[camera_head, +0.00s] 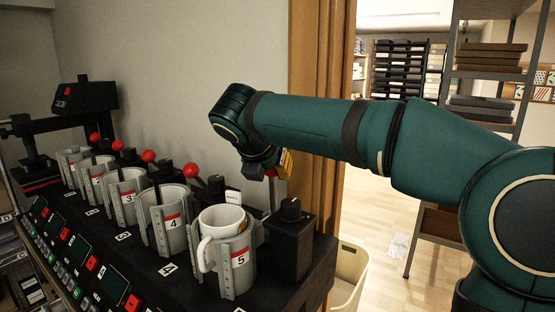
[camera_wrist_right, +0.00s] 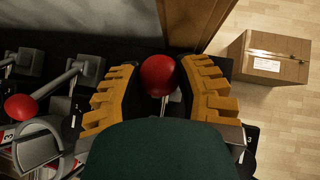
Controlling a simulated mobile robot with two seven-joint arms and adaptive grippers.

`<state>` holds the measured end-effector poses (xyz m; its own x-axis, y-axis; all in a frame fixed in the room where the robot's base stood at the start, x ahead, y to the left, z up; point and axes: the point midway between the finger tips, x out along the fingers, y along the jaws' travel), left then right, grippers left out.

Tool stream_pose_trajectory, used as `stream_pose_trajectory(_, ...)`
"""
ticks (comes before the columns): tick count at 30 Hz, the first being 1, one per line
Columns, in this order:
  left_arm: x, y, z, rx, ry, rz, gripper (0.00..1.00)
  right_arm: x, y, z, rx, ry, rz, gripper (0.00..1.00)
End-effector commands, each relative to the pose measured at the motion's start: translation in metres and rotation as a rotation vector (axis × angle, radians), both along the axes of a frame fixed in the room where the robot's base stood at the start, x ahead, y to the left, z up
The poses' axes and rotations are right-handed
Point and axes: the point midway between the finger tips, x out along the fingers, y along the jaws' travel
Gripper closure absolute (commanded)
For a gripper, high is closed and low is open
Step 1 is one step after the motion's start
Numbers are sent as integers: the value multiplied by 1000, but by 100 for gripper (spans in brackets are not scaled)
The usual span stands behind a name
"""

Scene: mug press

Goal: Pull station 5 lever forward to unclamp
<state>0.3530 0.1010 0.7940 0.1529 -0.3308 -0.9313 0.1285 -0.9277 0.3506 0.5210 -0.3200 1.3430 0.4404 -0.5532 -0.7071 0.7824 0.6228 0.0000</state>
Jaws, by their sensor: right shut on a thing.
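The station 5 clamp (camera_head: 236,262) stands at the near right end of the press row and holds a white mug (camera_head: 222,222) upright. The station 5 lever (camera_head: 272,190) rises behind it; its red ball knob (camera_wrist_right: 158,75) sits between the yellow fingers in the wrist view. My right gripper (camera_head: 274,166) reaches in from the right and is shut on this knob. In the wrist view the fingers (camera_wrist_right: 160,72) flank the ball on both sides. The lever's lower part is partly hidden. My left gripper is not in view.
Neighbouring clamps, such as station 4 (camera_head: 165,222), have their own red-knobbed levers (camera_head: 191,170) close by on the left. A black block with a knob (camera_head: 291,240) stands right of station 5. A cardboard box (camera_wrist_right: 272,57) lies on the floor, and a beige bin (camera_head: 350,272) is beside the bench.

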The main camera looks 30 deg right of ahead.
Motion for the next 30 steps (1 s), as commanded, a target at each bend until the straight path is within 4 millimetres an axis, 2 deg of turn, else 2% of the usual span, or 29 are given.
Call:
stream_pose_trajectory(10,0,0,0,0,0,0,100,0,2,-1,1,1,1,81)
stream_pose_trajectory(22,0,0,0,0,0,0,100,-8,20,-4,1,2,2,80)
stream_pose_trajectory(30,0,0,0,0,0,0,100,-9,23,-4,1,1,1,80)
